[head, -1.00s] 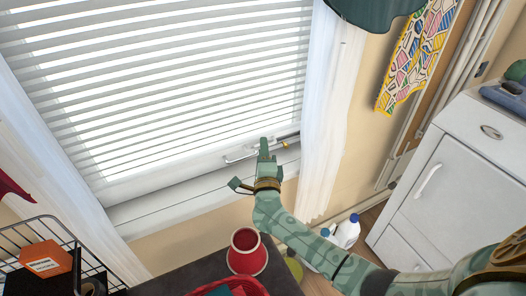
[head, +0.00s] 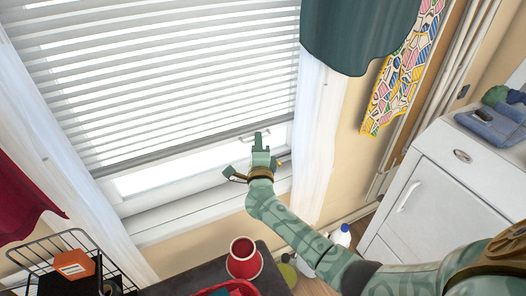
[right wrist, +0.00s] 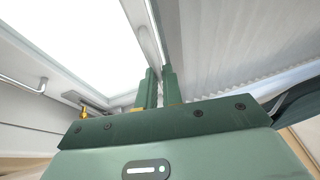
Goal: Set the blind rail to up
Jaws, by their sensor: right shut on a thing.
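The white slatted blind (head: 170,80) hangs over the window, and its bottom rail (head: 180,150) runs slanting across the picture, above the sill, with a bright strip of window under it. My right gripper (head: 259,138) is at the right part of the rail. In the right wrist view its two green fingers (right wrist: 159,88) are shut on the rail (right wrist: 147,38), with the pleated blind (right wrist: 235,45) to the right and bright glass to the left. The fingertips' contact is partly hidden in the head view. My left gripper is not in view.
The window sill (head: 200,207) lies below. White sheer curtains hang on both sides, with a teal cloth (head: 355,35) at upper right. A red cup (head: 243,258) and wire basket (head: 50,262) are in front. A white cabinet (head: 450,190) stands at right.

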